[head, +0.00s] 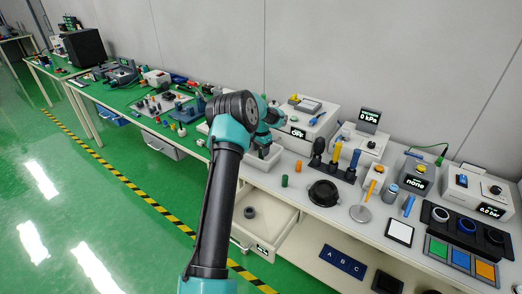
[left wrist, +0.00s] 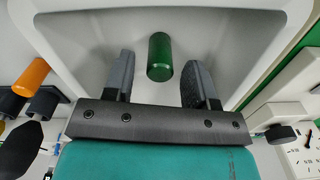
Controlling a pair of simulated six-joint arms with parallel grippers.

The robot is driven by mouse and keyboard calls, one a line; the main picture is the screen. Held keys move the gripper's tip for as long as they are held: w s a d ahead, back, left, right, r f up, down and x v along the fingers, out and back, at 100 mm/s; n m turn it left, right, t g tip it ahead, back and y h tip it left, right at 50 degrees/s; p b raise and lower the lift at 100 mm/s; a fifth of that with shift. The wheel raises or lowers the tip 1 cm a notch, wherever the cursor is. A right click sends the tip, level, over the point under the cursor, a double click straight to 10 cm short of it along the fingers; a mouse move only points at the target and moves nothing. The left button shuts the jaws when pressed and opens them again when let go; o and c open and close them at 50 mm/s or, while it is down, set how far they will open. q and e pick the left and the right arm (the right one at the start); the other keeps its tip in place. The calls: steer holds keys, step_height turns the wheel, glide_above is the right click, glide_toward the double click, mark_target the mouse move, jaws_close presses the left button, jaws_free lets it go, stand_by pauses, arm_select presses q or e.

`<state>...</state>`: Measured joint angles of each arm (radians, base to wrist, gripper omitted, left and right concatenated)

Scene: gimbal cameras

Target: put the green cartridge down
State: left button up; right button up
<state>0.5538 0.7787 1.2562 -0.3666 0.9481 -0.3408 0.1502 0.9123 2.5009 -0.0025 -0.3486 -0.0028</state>
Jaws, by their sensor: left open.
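The green cartridge (left wrist: 160,57) is in the left wrist view, inside a white tray (left wrist: 75,35) with raised walls. My left gripper (left wrist: 159,72) is open, with one dark finger on each side of the cartridge and a visible gap to both. My right gripper is in neither view.
An orange cylinder (head: 298,166), a black round dish (head: 324,193) and a tool rack (head: 337,168) stand to the right. A box reading OFF (head: 305,125) is behind. An open drawer (head: 262,222) juts out below the bench.

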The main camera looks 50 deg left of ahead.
arm_select(q)
step_height(320, 180, up, 12)
stand_by(0.6)
steer(key=shift+r, duration=0.1)
